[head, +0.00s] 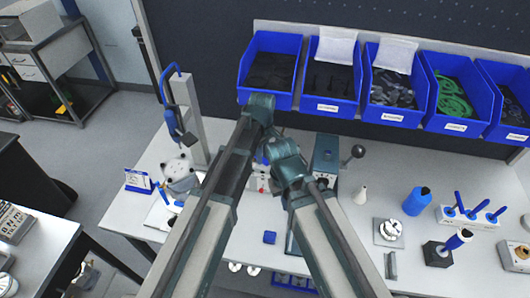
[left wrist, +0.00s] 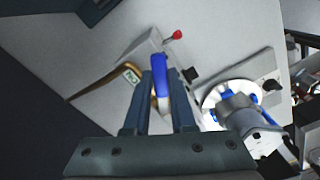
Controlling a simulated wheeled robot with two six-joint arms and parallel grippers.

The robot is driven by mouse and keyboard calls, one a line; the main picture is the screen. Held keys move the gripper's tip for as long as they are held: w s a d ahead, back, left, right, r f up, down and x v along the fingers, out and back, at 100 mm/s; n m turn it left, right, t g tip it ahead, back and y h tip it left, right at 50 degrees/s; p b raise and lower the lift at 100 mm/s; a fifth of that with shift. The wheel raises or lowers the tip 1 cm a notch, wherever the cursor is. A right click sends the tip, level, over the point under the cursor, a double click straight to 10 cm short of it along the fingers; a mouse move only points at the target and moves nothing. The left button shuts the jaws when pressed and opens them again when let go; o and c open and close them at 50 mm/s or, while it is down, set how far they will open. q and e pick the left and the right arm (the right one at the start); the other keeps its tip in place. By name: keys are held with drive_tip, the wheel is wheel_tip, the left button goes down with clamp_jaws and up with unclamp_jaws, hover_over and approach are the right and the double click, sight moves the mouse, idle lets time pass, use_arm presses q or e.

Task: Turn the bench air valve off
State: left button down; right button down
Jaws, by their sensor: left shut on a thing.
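In the left wrist view my left gripper (left wrist: 160,78) is shut on a blue handle (left wrist: 160,66), which sits between its two fingers. The handle's lower end is pale, and its mount is largely hidden by the fingers. A brown pipe (left wrist: 105,83) with a small white tag (left wrist: 131,76) runs up to the grey block (left wrist: 143,48) beside the handle. In the head view my arms cover most of this spot, and I cannot make out the handle clearly.
A red-knobbed lever (left wrist: 172,36) stands near the handle, and a round fixture with blue clamps (left wrist: 238,105) is to its right. In the head view, blue bins (head: 269,70) line the bench's back, and a teal press with a black knob (head: 327,157) stands right of my arms.

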use_arm(q)
drive_tip(key=s+a+m, duration=0.2)
drive_tip(key=a+m, duration=0.4)
drive_tip(key=m, duration=0.6)
idle(0.5)
drive_tip(key=c, duration=0.7)
unclamp_jaws()
drive_tip(key=shift+c, duration=0.2)
